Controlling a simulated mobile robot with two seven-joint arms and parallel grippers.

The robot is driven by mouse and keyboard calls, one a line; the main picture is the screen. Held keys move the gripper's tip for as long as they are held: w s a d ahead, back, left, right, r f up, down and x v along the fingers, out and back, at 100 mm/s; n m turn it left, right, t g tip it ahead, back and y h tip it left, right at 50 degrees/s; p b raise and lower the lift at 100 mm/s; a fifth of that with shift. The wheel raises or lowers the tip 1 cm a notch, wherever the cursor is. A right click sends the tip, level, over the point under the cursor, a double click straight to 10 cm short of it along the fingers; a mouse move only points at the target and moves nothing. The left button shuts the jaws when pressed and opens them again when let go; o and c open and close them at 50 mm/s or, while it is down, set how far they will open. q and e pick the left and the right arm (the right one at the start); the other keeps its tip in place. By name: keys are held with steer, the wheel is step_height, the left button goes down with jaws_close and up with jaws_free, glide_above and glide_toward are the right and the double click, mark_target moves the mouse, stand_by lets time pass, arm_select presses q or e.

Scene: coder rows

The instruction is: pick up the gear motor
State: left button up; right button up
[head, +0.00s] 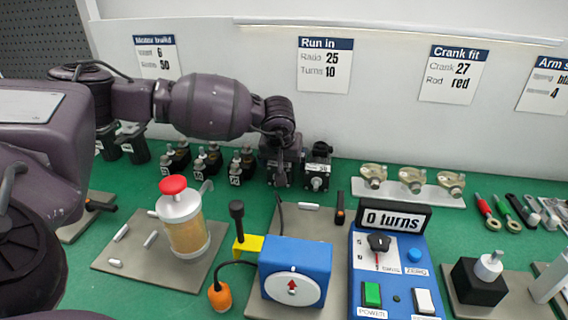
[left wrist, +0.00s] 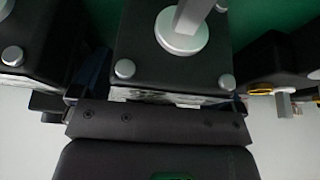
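My left gripper (head: 283,172) reaches in from the left and is down at the gear motors at the back of the green table. A black, boxy gear motor (left wrist: 165,62) with a silver shaft and round silver bolt heads fills the middle of the left wrist view, directly before the gripper's palm. In the head view the gripper largely covers it. Dark finger parts show at both its sides; whether they press on it is unclear. A similar gear motor (head: 318,168) stands just to the right. My right gripper is not in view.
Several small black parts (head: 208,160) stand close left of the gripper. A white rack with brass-coloured parts (head: 412,190) is to the right. In front are a jar with a red knob (head: 183,220), a blue crank unit (head: 300,262) and a blue control box (head: 390,275). A white wall stands behind.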

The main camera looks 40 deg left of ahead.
arm_select(q)
steer(key=c, duration=1)
steer(key=shift+r, duration=0.1)
